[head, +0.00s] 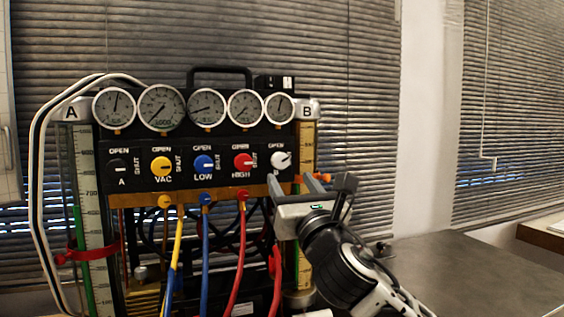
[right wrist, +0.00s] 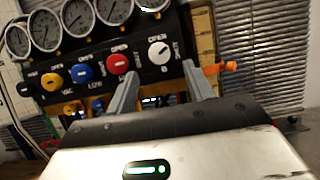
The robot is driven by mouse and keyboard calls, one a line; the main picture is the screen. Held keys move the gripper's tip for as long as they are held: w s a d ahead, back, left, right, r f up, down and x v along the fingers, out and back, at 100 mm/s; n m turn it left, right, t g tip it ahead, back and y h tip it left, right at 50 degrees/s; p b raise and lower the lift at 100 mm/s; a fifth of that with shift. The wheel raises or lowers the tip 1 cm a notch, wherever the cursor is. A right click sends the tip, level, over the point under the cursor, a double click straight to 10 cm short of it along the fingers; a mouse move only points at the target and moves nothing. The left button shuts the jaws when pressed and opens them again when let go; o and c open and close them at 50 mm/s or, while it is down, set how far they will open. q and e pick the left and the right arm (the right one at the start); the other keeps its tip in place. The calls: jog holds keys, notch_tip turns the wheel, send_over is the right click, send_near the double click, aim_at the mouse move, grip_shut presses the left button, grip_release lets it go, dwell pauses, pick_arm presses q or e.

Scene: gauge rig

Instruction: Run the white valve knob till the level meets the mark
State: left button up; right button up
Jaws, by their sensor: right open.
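The white valve knob (head: 281,160) is at the right end of the black gauge panel, under an OPEN label. It also shows in the right wrist view (right wrist: 158,52), its pointer tilted toward the upper right. My right gripper (head: 293,183) is just below and in front of the knob. Its two fingers (right wrist: 163,72) are apart with nothing between them, tips short of the knob. Column B (head: 306,145) has a yellowish scale; my gripper and arm hide its middle, and I cannot make out its level. An orange marker (right wrist: 225,67) sticks out beside it. My left gripper is not in view.
Black, yellow (head: 161,166), blue (head: 204,167) and red (head: 243,165) knobs sit left of the white one, with round gauges above. Column A (head: 92,190) has a green level and a red clamp (head: 88,252). Coloured hoses hang below. The grey table (head: 480,275) is clear at right.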

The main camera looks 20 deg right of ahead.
aim_at(281, 165)
jog(key=x, duration=0.6)
jog(key=shift+w+r+p, duration=0.1)
jog(key=shift+w+p, duration=0.15)
jog(key=shift+p, duration=0.1)
jog(key=c, duration=1)
